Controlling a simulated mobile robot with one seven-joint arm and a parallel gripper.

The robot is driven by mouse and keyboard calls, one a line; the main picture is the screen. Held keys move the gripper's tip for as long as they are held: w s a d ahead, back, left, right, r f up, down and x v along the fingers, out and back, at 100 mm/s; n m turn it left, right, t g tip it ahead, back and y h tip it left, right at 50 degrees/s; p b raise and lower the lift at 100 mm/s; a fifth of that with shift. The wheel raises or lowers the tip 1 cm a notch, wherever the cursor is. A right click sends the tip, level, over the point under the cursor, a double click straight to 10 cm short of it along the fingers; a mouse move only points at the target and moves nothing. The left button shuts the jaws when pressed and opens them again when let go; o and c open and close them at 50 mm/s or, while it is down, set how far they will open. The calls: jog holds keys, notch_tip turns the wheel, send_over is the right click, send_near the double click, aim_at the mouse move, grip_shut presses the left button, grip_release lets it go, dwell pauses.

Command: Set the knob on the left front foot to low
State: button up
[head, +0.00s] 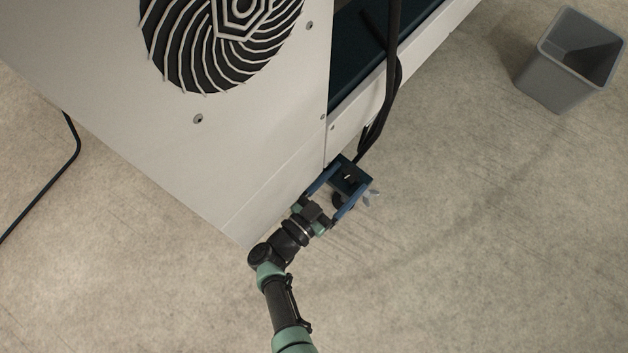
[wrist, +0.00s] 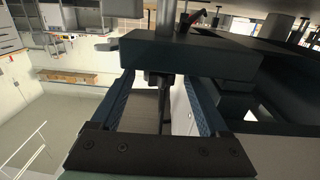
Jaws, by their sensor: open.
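My gripper (head: 349,180) is at the machine's lower corner in the head view, its two blue fingers spread apart. A dark block (head: 350,174), seemingly part of the foot, lies at the fingertips. A small light winged piece (head: 373,192) sticks out just right of the gripper; I cannot tell if it is the knob. In the wrist view my gripper (wrist: 158,82) is open below a dark block (wrist: 190,55). A small dark part (wrist: 157,78), possibly the knob, shows between the fingers, with a thin stem beneath. Contact and the knob's setting cannot be made out.
The pale machine (head: 170,140) with a round fan grille (head: 220,35) fills the upper left. Black cables (head: 388,90) hang down its side close to the gripper. A grey bin (head: 560,75) stands at the upper right. The floor (head: 480,240) at right is clear.

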jog(key=v, duration=1)
jog(key=shift+s+a+p, duration=0.2)
jog(key=shift+s+p, duration=0.1)
jog(key=shift+p, duration=0.15)
jog(key=n+t+y+b, duration=0.4)
jog(key=n+y, duration=1.2)
jog(key=y, duration=0.6)
send_near(357, 183)
jog(key=b+x, duration=0.1)
jog(key=x, duration=0.2)
jog(key=b+x, duration=0.1)
jog(key=x, duration=0.2)
jog(key=b+x, duration=0.1)
jog(key=x, duration=0.2)
jog(key=shift+w+a+r, duration=0.15)
jog(key=shift+a+r, duration=0.05)
jog(key=shift+r, duration=0.1)
jog(key=shift+w+a+r+b, duration=0.1)
jog(key=shift+w+a+b, duration=0.2)
jog(key=shift+w, duration=0.15)
